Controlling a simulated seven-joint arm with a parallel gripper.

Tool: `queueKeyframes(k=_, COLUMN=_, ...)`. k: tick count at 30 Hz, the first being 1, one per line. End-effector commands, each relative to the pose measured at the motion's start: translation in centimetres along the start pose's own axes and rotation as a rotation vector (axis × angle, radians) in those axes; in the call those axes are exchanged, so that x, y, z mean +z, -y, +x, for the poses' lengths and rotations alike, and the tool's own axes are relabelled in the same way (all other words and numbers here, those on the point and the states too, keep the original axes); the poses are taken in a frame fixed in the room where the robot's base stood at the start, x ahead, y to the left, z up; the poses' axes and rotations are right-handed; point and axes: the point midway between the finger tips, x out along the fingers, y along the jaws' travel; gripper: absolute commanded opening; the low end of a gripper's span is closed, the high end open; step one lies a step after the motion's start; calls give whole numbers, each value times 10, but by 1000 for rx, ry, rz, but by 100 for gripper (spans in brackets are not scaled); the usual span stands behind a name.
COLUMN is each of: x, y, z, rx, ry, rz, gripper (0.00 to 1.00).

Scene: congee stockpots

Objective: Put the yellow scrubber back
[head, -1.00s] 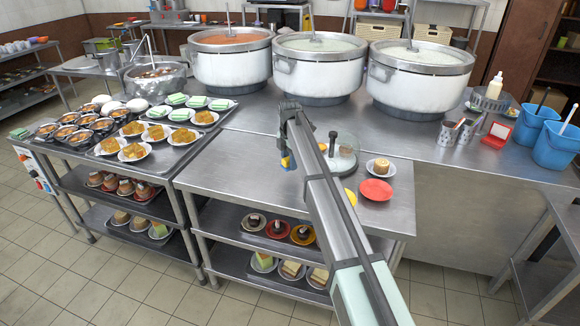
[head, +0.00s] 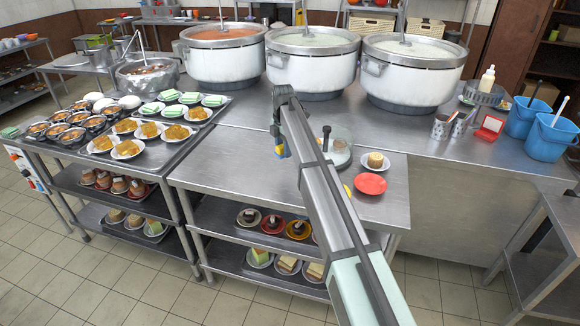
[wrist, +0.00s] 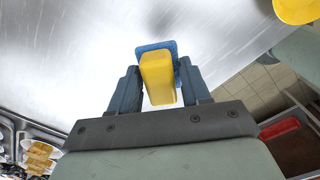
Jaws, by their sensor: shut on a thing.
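The yellow scrubber (wrist: 157,79) has a yellow block body and a blue pad on its far side. In the wrist view it sits between the two blue-grey fingers of my gripper (wrist: 160,85), which is shut on it. In the head view my gripper (head: 279,148) hangs over the left middle of the near steel table (head: 230,165). The scrubber shows there only as a small yellow spot (head: 281,153), largely hidden by my arm. Whether it touches the tabletop is hard to tell.
Three large stockpots (head: 223,60) stand on the back counter. Trays of dishes (head: 150,130) fill the left counter. The table's left half is clear.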

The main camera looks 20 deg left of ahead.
Motion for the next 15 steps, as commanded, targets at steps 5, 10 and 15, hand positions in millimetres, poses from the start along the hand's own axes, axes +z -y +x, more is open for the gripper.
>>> queueKeyframes(k=5, x=15, y=-34, z=-10, rx=0, ry=0, rz=47, gripper=18)
queueKeyframes(k=10, x=25, y=-56, z=-17, rx=0, ry=0, rz=89, gripper=18)
queueKeyframes(k=15, x=27, y=-61, z=-10, rx=-1, ry=0, rz=106, gripper=18)
